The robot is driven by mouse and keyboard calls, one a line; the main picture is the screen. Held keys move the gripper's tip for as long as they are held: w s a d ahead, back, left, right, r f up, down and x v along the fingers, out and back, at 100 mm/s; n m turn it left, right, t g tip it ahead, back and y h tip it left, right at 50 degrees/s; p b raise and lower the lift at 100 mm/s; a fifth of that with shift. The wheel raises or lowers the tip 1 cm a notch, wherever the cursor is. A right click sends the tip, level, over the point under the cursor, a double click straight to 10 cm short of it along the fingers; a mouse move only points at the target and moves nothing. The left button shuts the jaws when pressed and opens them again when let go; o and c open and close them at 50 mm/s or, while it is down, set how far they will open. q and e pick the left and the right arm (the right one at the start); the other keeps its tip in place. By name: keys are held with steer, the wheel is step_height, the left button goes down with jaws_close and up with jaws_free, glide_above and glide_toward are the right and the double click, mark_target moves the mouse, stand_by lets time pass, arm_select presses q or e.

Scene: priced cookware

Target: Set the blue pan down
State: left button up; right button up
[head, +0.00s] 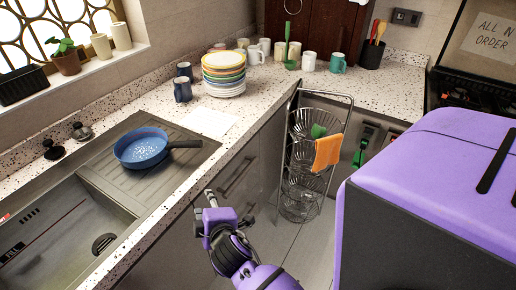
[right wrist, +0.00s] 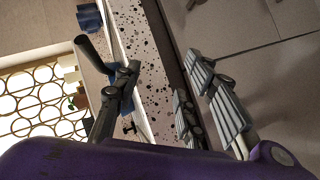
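The blue pan (head: 142,147) rests upright on the grey drainboard (head: 160,178) beside the sink, its dark handle pointing right. In the right wrist view its dark handle (right wrist: 94,53) shows behind one finger, and most of the pan's bowl is hidden. My right gripper (head: 211,197) is in front of the counter's front edge, apart from the pan. Its fingers are spread and empty in the right wrist view (right wrist: 165,105). My left gripper is not in view.
The sink basin (head: 60,240) is at the front left. Dark blue mugs (head: 183,90) and stacked bowls and plates (head: 224,72) stand behind the drainboard. A white cloth or paper (head: 209,122) lies on the counter. A wire rack (head: 303,150) with an orange cloth stands right of the counter.

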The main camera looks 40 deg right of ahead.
steer(key=s+f+m+g+y, duration=0.1)
steer(key=s+f+m, duration=0.2)
steer(key=s, duration=0.6)
steer(key=s+a+f+m+g+y, duration=0.1)
steer(key=s+f+m, duration=0.3)
steer(key=s+f, duration=0.4)
steer(key=s+f+m+g+y, duration=0.1)
steer(key=s+f+m+g, duration=0.1)
steer(key=s+f, duration=0.4)
steer(key=s+m, duration=0.1)
steer(key=s, duration=0.2)
steer(key=shift+s+a+m+y, duration=0.25)
steer(key=shift+s+m+y, duration=0.15)
